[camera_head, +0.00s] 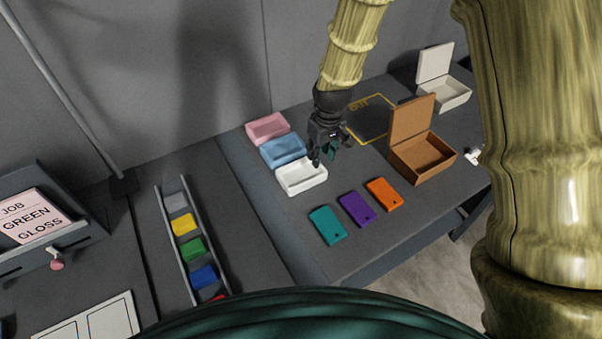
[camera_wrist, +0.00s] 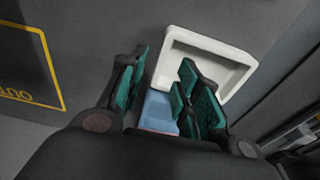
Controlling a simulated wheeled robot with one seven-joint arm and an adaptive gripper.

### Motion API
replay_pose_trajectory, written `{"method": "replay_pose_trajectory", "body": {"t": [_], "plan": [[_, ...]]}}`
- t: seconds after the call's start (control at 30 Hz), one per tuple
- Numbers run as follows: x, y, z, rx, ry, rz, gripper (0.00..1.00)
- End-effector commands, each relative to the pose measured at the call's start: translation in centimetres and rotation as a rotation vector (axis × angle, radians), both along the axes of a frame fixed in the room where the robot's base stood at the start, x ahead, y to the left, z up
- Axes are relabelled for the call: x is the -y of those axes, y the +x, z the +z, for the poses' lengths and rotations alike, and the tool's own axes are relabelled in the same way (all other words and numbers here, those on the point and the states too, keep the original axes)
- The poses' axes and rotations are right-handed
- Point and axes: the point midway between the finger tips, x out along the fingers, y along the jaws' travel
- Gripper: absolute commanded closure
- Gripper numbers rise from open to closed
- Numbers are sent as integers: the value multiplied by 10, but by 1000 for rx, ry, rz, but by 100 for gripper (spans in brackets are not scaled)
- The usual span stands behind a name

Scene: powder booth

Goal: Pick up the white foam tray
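The white foam tray (camera_head: 302,188) is a shallow open box on the grey table, at the near end of a row of three trays. It also shows in the wrist view (camera_wrist: 240,75), upper right, partly covered by one finger. My gripper (camera_head: 321,158) hangs near the tray's far right edge in the head view. In the wrist view my gripper (camera_wrist: 163,78) has its green-padded fingers apart with nothing held between them. The blue tray (camera_wrist: 157,110) shows beyond the gap between the fingers. Whether a finger touches the white tray I cannot tell.
The blue tray (camera_head: 283,150) and pink tray (camera_head: 267,128) stand behind the white one. Teal (camera_head: 327,225), purple (camera_head: 357,209) and orange (camera_head: 384,194) pieces lie in front. An open brown box (camera_head: 422,158) stands right. The yellow-outlined "OUT" area (camera_head: 371,118) is clear.

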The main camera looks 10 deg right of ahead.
Motion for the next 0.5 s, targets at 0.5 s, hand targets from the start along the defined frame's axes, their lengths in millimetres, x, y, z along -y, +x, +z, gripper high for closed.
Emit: {"method": "replay_pose_trajectory", "body": {"t": [0.5], "plan": [[-1, 2, -34, -1, 0, 1, 67]]}}
